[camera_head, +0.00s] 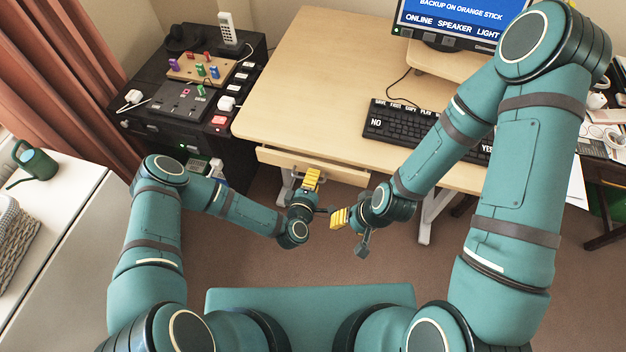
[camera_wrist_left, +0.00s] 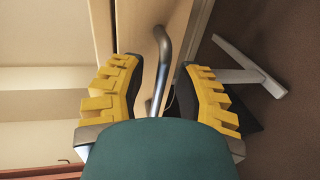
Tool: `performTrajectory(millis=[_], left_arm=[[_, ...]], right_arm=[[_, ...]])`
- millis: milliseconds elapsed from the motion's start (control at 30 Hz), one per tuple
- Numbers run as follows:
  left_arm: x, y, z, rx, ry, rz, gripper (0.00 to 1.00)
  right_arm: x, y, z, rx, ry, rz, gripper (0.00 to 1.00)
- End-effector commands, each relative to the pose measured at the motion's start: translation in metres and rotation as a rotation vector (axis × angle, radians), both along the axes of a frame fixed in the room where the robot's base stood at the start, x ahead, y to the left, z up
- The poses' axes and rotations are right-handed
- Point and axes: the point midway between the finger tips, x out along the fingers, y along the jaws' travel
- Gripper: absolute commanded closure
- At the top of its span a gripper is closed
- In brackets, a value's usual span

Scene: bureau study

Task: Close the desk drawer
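The desk drawer (camera_head: 345,173) is a light wooden front under the near edge of the desk; it appears to stand out a little from the desk edge. Its curved grey metal handle (camera_wrist_left: 162,62) shows in the left wrist view. My left gripper (camera_head: 311,180) is at the drawer front. In the left wrist view its yellow-padded fingers (camera_wrist_left: 160,95) are spread, one on each side of the handle, with gaps between pads and handle. My right gripper (camera_head: 342,218) hangs in front of the desk, right of the left one, away from the drawer; its finger opening is unclear.
The desk (camera_head: 310,80) carries a keyboard (camera_head: 400,122) and a monitor (camera_head: 450,22). A black cabinet (camera_head: 150,125) with switches and pegs stands to the left. A desk leg (camera_head: 432,215) is right of the drawer. A white cabinet (camera_head: 60,200) is at the far left.

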Motion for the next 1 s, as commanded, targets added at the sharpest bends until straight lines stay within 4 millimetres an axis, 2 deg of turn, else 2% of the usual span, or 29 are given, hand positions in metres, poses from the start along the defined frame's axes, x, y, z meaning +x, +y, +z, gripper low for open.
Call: performTrajectory(millis=[33,67,333,600,700,733,833,1000], left_arm=[[0.0,0.0,0.0,0.0,0.0,0.0,0.9],[0.0,0.0,0.0,0.0,0.0,0.0,1.0],[0.003,-0.001,0.0,0.0,-0.002,0.0,1.0],[0.038,-0.012,-0.002,0.001,-0.002,0.001,1.0],[0.039,-0.013,0.0,0.0,0.0,-0.001,1.0],[0.039,-0.013,0.0,0.0,0.0,-0.001,0.97],[0.039,-0.013,0.0,0.0,0.0,-0.001,0.62],[0.038,-0.013,0.0,0.0,0.0,-0.001,0.61]], right_arm=[[0.0,0.0,0.0,0.0,0.0,0.0,0.53],[0.0,0.0,0.0,0.0,0.0,0.0,0.53],[0.0,0.0,-0.002,0.0,0.0,0.0,0.53],[0.003,0.0,-0.017,-0.001,-0.007,-0.002,0.53],[0.003,0.0,-0.016,-0.001,-0.007,-0.002,0.53],[0.003,0.0,-0.016,-0.001,-0.007,-0.002,0.53],[0.003,0.0,-0.015,-0.001,-0.008,-0.002,0.53],[0.003,0.0,-0.015,-0.001,-0.007,-0.002,0.53]])
